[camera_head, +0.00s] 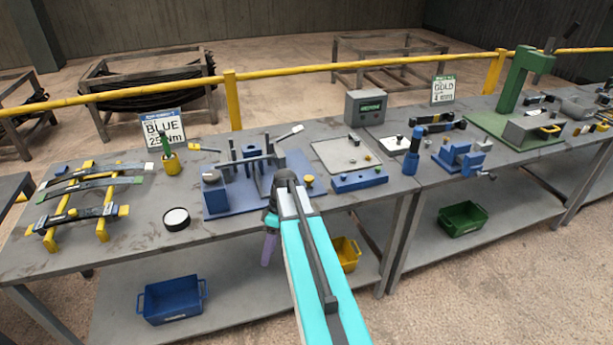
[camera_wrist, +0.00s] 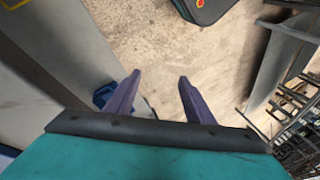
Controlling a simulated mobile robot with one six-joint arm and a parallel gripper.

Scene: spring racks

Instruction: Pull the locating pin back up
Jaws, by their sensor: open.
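My gripper shows in the head view as a purple finger (camera_head: 268,250) hanging below the arm's end, in front of the bench edge and lower than the bench top. In the wrist view my gripper (camera_wrist: 160,82) has two purple fingers spread apart with nothing between them. A blue fixture (camera_head: 216,198) with upright posts and a grey cylinder stands on the bench beyond the arm, which partly covers its right side. I cannot tell the locating pin apart from the fixture's other small parts. The wrist view shows floor below the fingers and no pin.
Leaf springs on yellow stands (camera_head: 102,229), a round dark tin (camera_head: 176,219) and a yellow cup (camera_head: 170,164) are left of the fixture. A grey plate with a blue block (camera_head: 360,181) lies right. Blue (camera_head: 172,299) and yellow (camera_head: 347,252) bins sit on the lower shelf.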

